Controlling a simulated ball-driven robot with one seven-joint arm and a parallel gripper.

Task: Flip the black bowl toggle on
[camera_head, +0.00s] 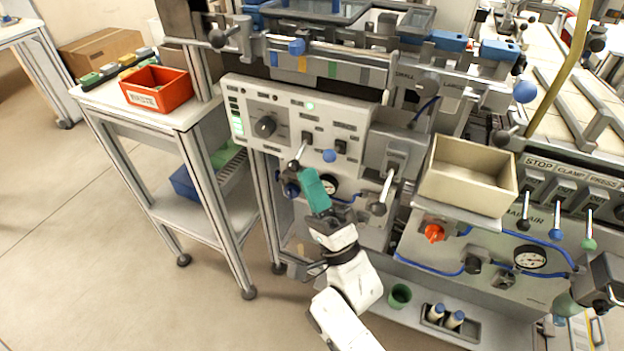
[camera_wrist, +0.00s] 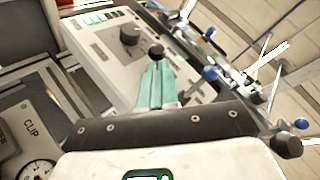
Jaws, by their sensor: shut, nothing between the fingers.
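A metal toggle lever with a black ball tip (camera_head: 293,165) sticks out and down from the front of the white control panel (camera_head: 240,95). Its labels are too small to read, so I cannot confirm which toggle is the bowl one. My gripper (camera_head: 309,174) has teal fingers, shut and empty, just to the right of that black ball. In the wrist view the fingertips (camera_wrist: 158,66) lie right by a black ball (camera_wrist: 156,50); I cannot tell whether they touch. A black dial knob (camera_head: 265,126) is on the panel, and also shows in the wrist view (camera_wrist: 130,33).
A blue ball tip (camera_head: 329,156) is close to the right of my fingers. Another lever with a dark ball (camera_head: 378,209) hangs further right. A beige bin (camera_head: 470,176) stands at right, and a red bin (camera_head: 157,88) on the left cart. Open floor lies at lower left.

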